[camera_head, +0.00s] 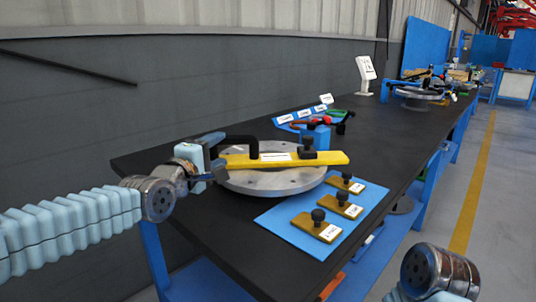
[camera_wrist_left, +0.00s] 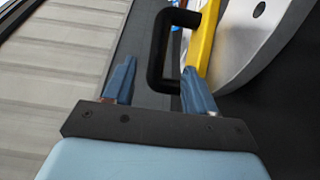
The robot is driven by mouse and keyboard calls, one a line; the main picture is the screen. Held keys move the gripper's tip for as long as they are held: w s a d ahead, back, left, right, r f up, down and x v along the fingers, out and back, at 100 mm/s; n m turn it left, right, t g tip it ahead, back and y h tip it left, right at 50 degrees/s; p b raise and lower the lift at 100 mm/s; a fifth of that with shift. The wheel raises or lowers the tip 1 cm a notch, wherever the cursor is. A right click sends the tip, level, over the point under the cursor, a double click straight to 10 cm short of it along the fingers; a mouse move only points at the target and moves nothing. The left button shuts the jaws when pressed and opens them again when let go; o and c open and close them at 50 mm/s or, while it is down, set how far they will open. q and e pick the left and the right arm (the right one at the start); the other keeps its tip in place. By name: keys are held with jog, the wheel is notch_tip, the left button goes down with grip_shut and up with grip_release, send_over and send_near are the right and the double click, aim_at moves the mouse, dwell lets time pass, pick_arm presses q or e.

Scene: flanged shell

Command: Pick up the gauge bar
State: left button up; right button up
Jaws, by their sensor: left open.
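My left gripper (camera_head: 214,152) is open at the handle end. In the left wrist view, its two blue fingers (camera_wrist_left: 158,66) stand either side of the handle's near part. Contact cannot be told. My right gripper is not seen.
A blue mat (camera_head: 285,228) in front of the flange holds three small brass plates with black knobs. Behind are a blue block (camera_head: 318,133), tools and white labels. A white sign (camera_head: 366,73) and another flange (camera_head: 418,92) stand farther along. The table's front-left is clear.

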aim_at(228, 141)
pick_arm(q)
jog(key=p+x, duration=0.2)
jog(key=x, duration=0.4)
jog(key=shift+w+a+r, duration=0.1)
jog(key=shift+w+r, duration=0.05)
jog(key=shift+w, duration=0.1)
grip_shut()
jog(key=shift+r, duration=0.15)
